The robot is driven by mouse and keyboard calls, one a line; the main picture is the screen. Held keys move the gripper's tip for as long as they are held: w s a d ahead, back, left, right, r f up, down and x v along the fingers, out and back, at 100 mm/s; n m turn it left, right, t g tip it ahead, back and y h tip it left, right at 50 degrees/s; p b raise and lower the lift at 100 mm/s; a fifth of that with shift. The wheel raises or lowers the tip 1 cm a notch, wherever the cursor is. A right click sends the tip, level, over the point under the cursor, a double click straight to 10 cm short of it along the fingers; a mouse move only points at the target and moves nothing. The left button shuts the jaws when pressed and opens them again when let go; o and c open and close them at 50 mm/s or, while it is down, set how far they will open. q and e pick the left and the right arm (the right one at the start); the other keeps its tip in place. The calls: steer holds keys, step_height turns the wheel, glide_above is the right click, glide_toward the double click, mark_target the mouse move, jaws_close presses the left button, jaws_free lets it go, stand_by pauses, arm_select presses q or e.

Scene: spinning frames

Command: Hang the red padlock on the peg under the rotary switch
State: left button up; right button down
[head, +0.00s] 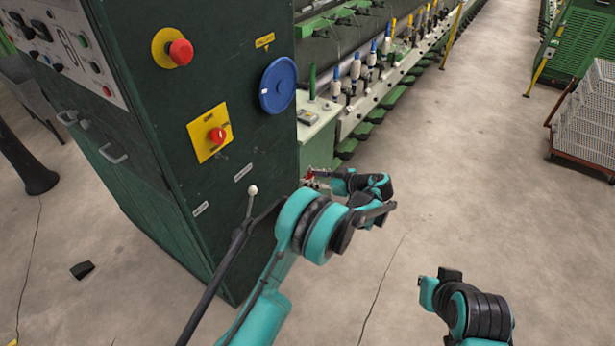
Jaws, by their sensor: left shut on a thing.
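The rotary switch (217,135) is a red knob on a yellow plate, on the dark green cabinet front. A tiny light spot just under the plate may be the peg, but it is too small to tell. My left gripper (322,175) is right of the cabinet front, clear of it and lower than the switch. Its fingers point left and are shut on the small red padlock (310,176), partly hidden by the fingertips. My right arm shows at the lower right; its gripper (446,277) is too unclear to read.
A red emergency button (180,52) on a yellow disc and a blue round disc (278,85) are also on the cabinet (160,150). A rod with a white ball (253,190) rises before it.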

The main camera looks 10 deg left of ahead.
arm_select(q)
steer(key=shift+s+d+b, duration=0.1)
steer(key=shift+s+d, duration=0.15)
steer(key=shift+d, duration=0.35)
steer(key=shift+s+d+b, duration=0.15)
steer(key=shift+s+d, duration=0.1)
steer(key=shift+d, duration=0.4)
steer(key=shift+s+d+b, duration=0.1)
steer(key=shift+s+d, duration=0.15)
steer(key=shift+d, duration=0.35)
arm_select(e)
steer(key=shift+f, duration=0.4)
